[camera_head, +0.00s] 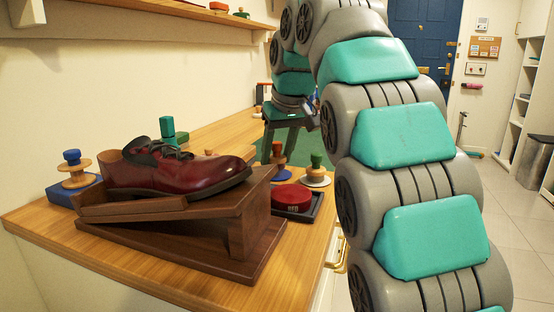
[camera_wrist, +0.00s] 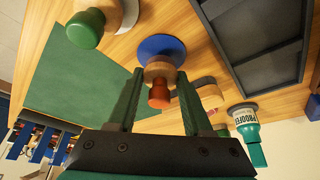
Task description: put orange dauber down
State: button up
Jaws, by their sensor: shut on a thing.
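The orange dauber (camera_head: 278,152) has an orange knob, a wooden body and a round blue base. It stands upright at the counter's far side in the head view, behind a red tin. In the wrist view the orange dauber (camera_wrist: 158,96) is seen knob first, between the two green fingers. My gripper (camera_head: 283,146) points down at it and is shut on it; the wrist view shows the same gripper (camera_wrist: 160,85). The blue base appears at the wooden counter (camera_head: 130,255), beside a green mat (camera_wrist: 85,85). I cannot tell whether the base touches it.
A green-knobbed dauber (camera_head: 316,170) with a white base stands close by. A red tin (camera_head: 291,197) sits on a black tray (camera_head: 314,213). A burgundy shoe (camera_head: 175,173) rests on a brown stand (camera_head: 240,205). A bottle (camera_wrist: 245,118) stands near the fingers in the wrist view.

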aim_at(279, 149)
jog(key=shift+f, duration=0.6)
jog(key=shift+f, duration=0.1)
jog(key=o, duration=1.2)
jog(key=shift+v, duration=1.65)
jog(key=p+v, duration=0.2)
jog(key=v, duration=0.1)
jog(key=shift+r, duration=0.4)
jog(key=shift+s+r, duration=0.2)
jog(key=shift+r, duration=0.15)
